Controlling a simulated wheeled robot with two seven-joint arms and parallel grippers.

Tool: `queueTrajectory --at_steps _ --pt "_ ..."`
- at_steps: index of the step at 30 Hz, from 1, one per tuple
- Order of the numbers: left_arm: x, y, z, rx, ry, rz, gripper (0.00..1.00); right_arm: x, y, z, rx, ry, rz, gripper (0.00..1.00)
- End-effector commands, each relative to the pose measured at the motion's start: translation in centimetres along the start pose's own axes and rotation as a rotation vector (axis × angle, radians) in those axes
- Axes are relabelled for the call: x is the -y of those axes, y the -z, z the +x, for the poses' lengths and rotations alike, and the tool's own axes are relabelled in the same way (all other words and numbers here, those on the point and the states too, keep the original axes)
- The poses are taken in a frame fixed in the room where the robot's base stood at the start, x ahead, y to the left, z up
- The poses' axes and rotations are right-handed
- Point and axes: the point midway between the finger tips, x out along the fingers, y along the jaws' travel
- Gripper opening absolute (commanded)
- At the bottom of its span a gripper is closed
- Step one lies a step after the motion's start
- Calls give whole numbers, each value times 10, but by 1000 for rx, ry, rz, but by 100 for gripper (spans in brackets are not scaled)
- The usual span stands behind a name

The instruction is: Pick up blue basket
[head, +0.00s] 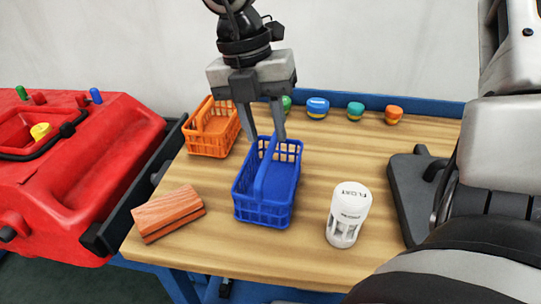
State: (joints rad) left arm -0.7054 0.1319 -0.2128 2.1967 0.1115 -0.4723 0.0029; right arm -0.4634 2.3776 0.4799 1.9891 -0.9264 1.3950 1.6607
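The blue basket (264,214) stands upright on the wooden table, near its middle. Its handle arches up over the open top. My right gripper (266,138) points down from above at the far end of the basket. Its two grey fingers are apart, one to each side of the top of the handle. No contact with the handle can be made out. The basket rests on the table. My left gripper is not in view.
An orange basket (207,138) stands behind left on the table (205,232). A brown wooden block (168,213) lies front left. A white float cylinder (348,215) stands to the right. Several coloured caps (317,108) line the back edge. A red machine (75,165) stands left.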

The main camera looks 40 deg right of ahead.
Motion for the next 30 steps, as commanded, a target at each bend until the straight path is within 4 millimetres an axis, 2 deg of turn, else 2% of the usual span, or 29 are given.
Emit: queueTrajectory --at_steps 5,13,17,23,26,27,30 --pt "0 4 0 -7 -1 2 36 0 1 12 -3 1 -1 33" --pt "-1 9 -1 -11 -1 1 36 -1 5 50 -3 1 -1 33" --pt "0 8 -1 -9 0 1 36 -2 5 57 -1 -2 1 33" --pt "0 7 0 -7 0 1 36 -2 4 57 0 -2 1 33" --pt "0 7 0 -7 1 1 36 -2 4 57 0 -2 1 5" --pt "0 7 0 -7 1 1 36 -2 4 57 0 -2 1 0" --pt "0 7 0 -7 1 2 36 -2 4 57 0 -2 1 0"
